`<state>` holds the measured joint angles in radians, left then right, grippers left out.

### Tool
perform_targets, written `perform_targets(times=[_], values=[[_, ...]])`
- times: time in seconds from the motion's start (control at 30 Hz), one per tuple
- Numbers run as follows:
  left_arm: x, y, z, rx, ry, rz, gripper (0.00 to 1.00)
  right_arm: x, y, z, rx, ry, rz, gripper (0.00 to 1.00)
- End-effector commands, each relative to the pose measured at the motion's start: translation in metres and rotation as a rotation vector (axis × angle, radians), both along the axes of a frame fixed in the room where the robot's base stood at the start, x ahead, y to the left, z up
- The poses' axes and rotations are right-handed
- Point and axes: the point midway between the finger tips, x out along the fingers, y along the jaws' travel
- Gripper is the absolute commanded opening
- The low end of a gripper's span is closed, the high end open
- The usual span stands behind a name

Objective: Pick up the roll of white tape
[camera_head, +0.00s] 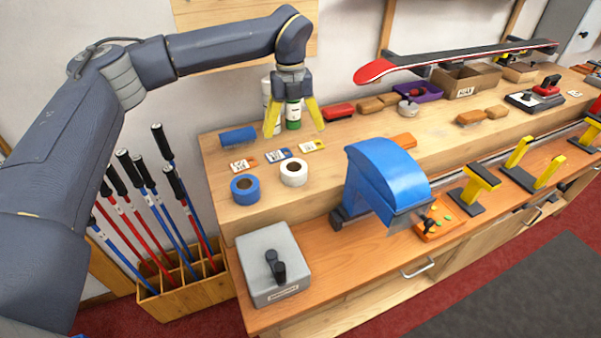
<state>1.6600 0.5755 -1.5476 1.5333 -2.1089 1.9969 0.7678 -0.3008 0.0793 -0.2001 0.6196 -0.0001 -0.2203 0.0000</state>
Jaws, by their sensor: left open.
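The roll of white tape (293,172) lies flat on the raised wooden shelf of the bench, with its dark core hole facing up. A roll of blue tape (245,189) lies just to its left. My left gripper (294,131) is open, with its yellow fingers spread and pointing down. It is above and behind the white tape, in front of a white and green bottle (293,113), and it holds nothing. The white tape is in full view and nothing touches it. My right gripper is not in view.
Several small labelled cards, one of them yellow (311,146), lie behind the tape rolls. A blue cylinder (238,137) lies behind them. A large blue machine (385,180) stands to the right. A grey box (272,262) sits on the lower bench top. A ski (455,58) is mounted at the back right.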

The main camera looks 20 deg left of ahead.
Motion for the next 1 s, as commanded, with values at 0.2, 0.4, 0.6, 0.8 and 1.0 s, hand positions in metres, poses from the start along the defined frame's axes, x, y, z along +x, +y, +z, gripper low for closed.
perform_targets(times=[0.2,0.4,0.6,0.8,1.0], values=[[0.004,0.006,-0.006,0.044,-0.031,0.027,0.95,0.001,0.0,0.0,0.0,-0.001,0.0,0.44],[0.004,0.006,-0.041,0.042,-0.03,0.026,0.95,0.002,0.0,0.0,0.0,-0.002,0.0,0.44],[0.004,0.005,-0.077,0.041,-0.029,0.025,0.95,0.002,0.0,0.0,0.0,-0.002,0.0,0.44],[0.004,0.005,-0.103,0.041,-0.03,0.026,0.95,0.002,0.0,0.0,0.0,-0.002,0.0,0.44],[0.004,0.005,-0.114,0.041,-0.032,0.026,0.95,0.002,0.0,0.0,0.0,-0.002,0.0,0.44]])
